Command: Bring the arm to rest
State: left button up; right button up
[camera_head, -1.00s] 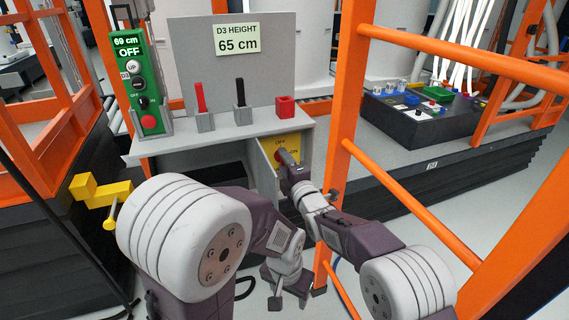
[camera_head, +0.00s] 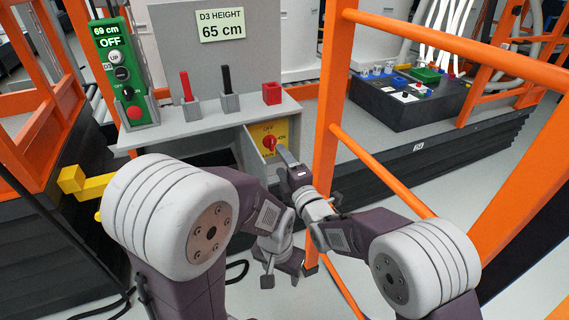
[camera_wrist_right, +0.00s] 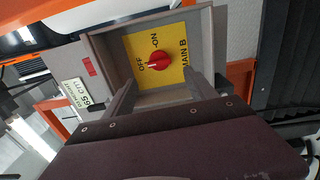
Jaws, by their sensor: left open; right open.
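My right gripper (camera_head: 283,156) is open and empty, in front of the recessed yellow switch panel (camera_head: 275,135) under the shelf. The red knob (camera_head: 269,143) on that panel also shows in the right wrist view (camera_wrist_right: 153,61), between the OFF and ON labels and beyond the two spread fingers (camera_wrist_right: 160,95). The fingers are clear of the knob. My left gripper (camera_head: 281,276) is open, hangs low near the floor and holds nothing visible.
The grey shelf (camera_head: 205,122) carries red and black levers and a red block (camera_head: 272,93). A green control box (camera_head: 122,70) reads 69 cm and OFF; a sign (camera_head: 221,26) reads 65 cm.

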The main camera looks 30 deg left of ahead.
jog(key=shift+v, duration=0.85)
